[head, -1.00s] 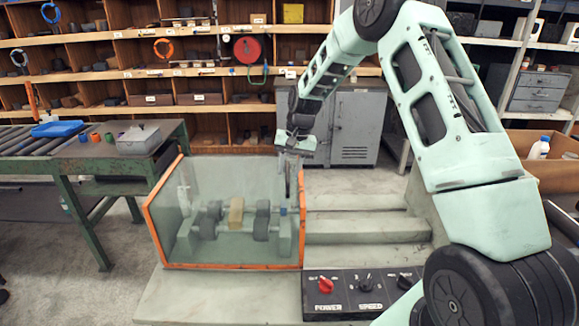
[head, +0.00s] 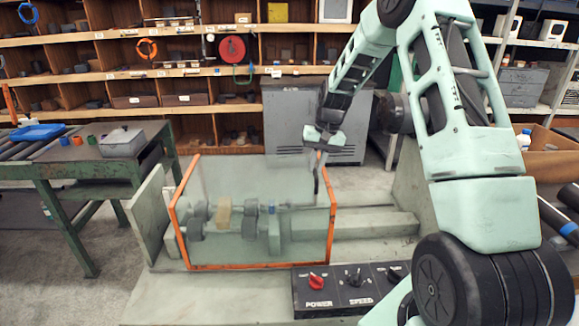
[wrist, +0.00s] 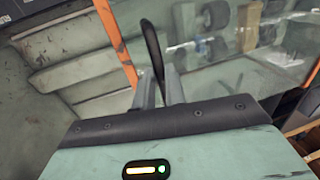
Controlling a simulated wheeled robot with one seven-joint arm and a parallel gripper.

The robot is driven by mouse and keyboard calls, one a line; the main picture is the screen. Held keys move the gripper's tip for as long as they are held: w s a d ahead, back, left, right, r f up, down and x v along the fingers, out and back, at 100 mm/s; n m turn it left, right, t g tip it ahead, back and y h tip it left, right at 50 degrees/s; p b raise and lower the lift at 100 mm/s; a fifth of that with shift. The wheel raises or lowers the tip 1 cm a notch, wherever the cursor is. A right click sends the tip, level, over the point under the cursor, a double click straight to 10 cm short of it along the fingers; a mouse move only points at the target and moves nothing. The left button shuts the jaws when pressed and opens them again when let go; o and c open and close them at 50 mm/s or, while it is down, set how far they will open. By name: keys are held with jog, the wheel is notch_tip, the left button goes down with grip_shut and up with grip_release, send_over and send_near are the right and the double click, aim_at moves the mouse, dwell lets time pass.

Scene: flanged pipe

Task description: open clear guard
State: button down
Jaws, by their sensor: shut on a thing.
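The clear guard (head: 252,266) is a see-through cover with orange edges, standing over the machine bed in the head view. Its orange edge also shows in the wrist view (wrist: 117,42). A dark curved handle (wrist: 152,45) rises at its right part. My gripper (head: 317,172) is at this handle, and in the wrist view its two fingers (wrist: 158,88) are closed around the handle's lower end. Behind the clear panel, a shaft with dark round flanges (head: 249,220) and a tan block (head: 223,212) shows through. The exact finger contact is small in the head view.
A control panel (head: 352,290) with a red power knob sits at the front of the bed. Pale bed rails (head: 375,222) extend right of the guard. A pale upright plate (head: 147,215) stands left of it. A green table (head: 95,165) with a grey box is further left.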

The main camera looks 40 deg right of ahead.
jog(key=s+d, duration=0.8)
jog(key=d, duration=0.5)
jog(key=s+d, duration=0.9)
jog(key=d, duration=0.3)
jog(key=shift+d, duration=0.4)
jog(key=shift+s+r, duration=0.1)
jog(key=c, duration=1.5)
grip_release()
jog(key=shift+o, duration=0.2)
notch_tip(320, 180, up, 17)
jog(key=s+d+b, duration=0.2)
jog(key=b, duration=0.1)
jog(key=shift+d+b, duration=0.35)
